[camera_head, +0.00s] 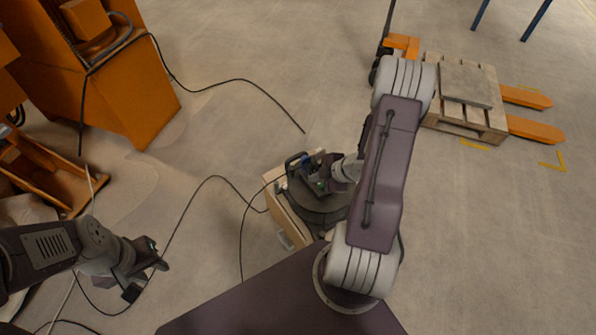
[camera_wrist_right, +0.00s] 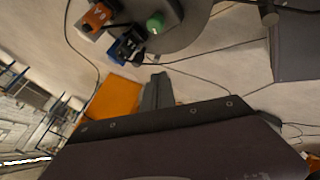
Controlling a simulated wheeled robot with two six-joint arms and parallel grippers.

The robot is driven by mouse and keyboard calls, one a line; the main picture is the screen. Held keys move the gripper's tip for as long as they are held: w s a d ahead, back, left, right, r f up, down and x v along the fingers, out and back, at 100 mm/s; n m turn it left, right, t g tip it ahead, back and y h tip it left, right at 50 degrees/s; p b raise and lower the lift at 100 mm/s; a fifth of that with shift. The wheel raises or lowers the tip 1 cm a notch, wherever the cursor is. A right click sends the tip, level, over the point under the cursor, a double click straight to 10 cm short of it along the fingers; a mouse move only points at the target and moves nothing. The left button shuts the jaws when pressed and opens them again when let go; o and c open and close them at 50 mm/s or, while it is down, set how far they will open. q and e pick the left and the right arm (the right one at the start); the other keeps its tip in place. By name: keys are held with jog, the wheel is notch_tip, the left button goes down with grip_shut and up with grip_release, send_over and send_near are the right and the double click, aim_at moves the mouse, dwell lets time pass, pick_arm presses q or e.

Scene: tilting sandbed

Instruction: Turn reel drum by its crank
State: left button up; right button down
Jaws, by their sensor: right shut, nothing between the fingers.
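A dark round reel drum (camera_head: 325,206) sits on a small light wooden cabinet, partly covered by my right gripper. I take the grey disc (camera_wrist_right: 190,35) at the top of the right wrist view for the drum. A green round knob (camera_wrist_right: 155,23) shows against it; I cannot tell for sure whether this is the crank's handle. My right gripper (camera_head: 318,186) is over the drum in the head view. It is shut and empty, with its fingers (camera_wrist_right: 157,92) below the knob in the wrist picture. My left gripper (camera_head: 146,278) is open and empty, well left of the cabinet.
The wooden cabinet (camera_head: 292,226) stands on the floor. Black cables run across the floor left of it. An orange machine (camera_head: 120,85) stands at upper left. A wooden pallet (camera_head: 462,128) on an orange pallet jack is at upper right.

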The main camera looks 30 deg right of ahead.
jog(key=b, duration=0.5)
send_over(300, 193)
notch_tip(300, 193, down, 9)
jog(key=shift+w+r, duration=0.1)
jog(key=w, duration=0.2)
jog(key=shift+w+d+r, duration=0.2)
jog(key=shift+w+d, duration=0.1)
jog(key=shift+d, duration=0.05)
jog(key=shift+w+d, duration=0.15)
jog(key=shift+w, duration=0.45)
